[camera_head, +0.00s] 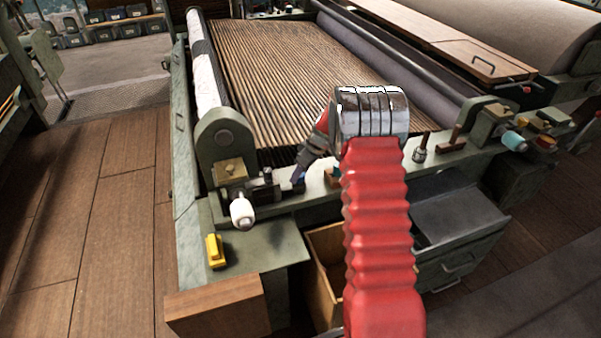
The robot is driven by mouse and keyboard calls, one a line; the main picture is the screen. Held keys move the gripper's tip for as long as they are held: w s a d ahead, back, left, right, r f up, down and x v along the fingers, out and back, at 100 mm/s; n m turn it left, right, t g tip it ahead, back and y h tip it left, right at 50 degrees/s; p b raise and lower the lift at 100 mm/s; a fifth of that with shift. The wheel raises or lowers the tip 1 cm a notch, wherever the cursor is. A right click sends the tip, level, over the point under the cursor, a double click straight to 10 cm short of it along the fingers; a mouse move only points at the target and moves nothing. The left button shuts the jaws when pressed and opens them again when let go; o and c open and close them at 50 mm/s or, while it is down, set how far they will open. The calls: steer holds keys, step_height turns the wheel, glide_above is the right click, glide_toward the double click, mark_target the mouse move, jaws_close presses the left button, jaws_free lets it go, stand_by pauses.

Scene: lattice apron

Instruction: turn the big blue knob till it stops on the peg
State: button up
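A light blue knob (514,141) sits on the right end of the machine's front rail, pointing toward the front. My gripper (299,176) is far to the left of it, reaching down at the left part of the rail. A small dark bluish part shows at its tip; I cannot tell whether that is a fingertip or a thing there. The gripper is small and partly dark in this view, so its opening is unclear. I cannot make out a peg by the light blue knob.
A white knob (242,212) and a yellow block (215,251) are at the left front corner. A wooden drawer (324,265) stands open below the rail. The wooden floor at left is clear.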

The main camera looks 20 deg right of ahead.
steer(key=c, duration=0.7)
steer(key=shift+o, duration=0.2)
steer(key=shift+m, duration=0.4)
steer(key=shift+a+m+t+h, duration=0.1)
steer(key=shift+m+t+h, duration=0.4)
steer(key=shift+m, duration=0.9)
steer(key=shift+s+a+m+h, duration=0.1)
steer(key=shift+m+h, duration=0.7)
steer(key=shift+m, duration=0.9)
steer(key=shift+a+m+g+h, duration=0.15)
steer(key=shift+m+h, duration=0.35)
steer(key=shift+m, duration=0.85)
steer(key=shift+m+g+h, duration=0.25)
steer(key=shift+m+h, duration=0.25)
steer(key=shift+m, duration=0.85)
steer(key=shift+a+m+g+h, duration=0.1)
steer(key=shift+m+g+h, duration=0.25)
steer(key=shift+m, duration=0.8)
steer(key=shift+m+g+h, duration=0.15)
steer(key=shift+m+h, duration=0.3)
steer(key=shift+m, duration=0.7)
